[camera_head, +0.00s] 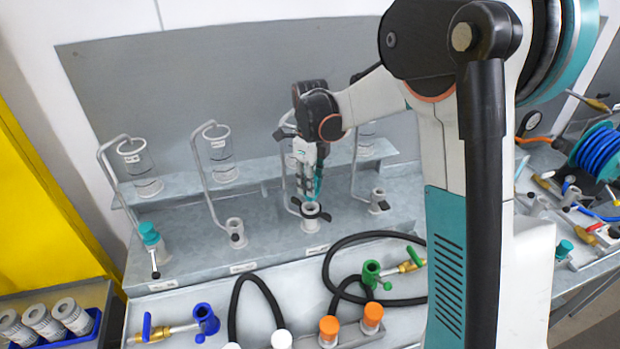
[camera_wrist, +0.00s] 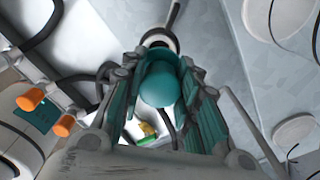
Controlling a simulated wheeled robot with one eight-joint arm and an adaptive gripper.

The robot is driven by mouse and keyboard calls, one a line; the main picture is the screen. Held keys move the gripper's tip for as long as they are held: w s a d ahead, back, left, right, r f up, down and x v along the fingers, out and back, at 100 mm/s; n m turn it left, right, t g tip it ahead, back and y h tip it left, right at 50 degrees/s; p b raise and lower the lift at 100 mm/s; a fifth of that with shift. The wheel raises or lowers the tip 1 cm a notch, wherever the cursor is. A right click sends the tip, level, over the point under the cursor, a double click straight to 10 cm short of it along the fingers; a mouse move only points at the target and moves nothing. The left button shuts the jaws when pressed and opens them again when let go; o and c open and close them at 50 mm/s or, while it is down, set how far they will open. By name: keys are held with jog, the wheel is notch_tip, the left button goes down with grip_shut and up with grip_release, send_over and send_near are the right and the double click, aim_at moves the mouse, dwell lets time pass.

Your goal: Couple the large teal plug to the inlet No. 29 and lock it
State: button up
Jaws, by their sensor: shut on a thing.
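My gripper (camera_head: 311,190) points down over the third inlet from the left (camera_head: 311,222) on the grey bench. In the wrist view its teal-padded fingers (camera_wrist: 160,95) are shut on the large teal plug (camera_wrist: 159,84), whose rounded end faces the camera. The inlet's pale ring (camera_wrist: 157,37) shows just beyond the plug, with a lever sticking out past it. The plug is mostly hidden by the fingers in the head view. I cannot tell whether it is seated in the inlet or just above it. Labels below the inlets are too small to read.
Another inlet at left carries a teal fitting (camera_head: 149,234). Open inlets (camera_head: 236,232) and (camera_head: 378,200) stand on either side. Bent pipes and clear cylinders (camera_head: 140,165) rise behind. Orange plugs (camera_head: 329,328), a blue fitting (camera_head: 206,319), a green fitting (camera_head: 371,272) and black hoses lie in front.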

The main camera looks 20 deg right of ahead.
jog(key=shift+f+b, duration=0.35)
jog(key=shift+f, duration=0.55)
jog(key=shift+f+b, duration=0.3)
jog(key=shift+f, duration=0.2)
jog(key=shift+f+b, duration=0.9)
jog(key=shift+f, duration=0.15)
jog(key=shift+f, duration=0.35)
dwell(0.5)
jog(key=o, duration=1.2)
jog(key=shift+c, duration=0.2)
jog(key=shift+o, duration=0.2)
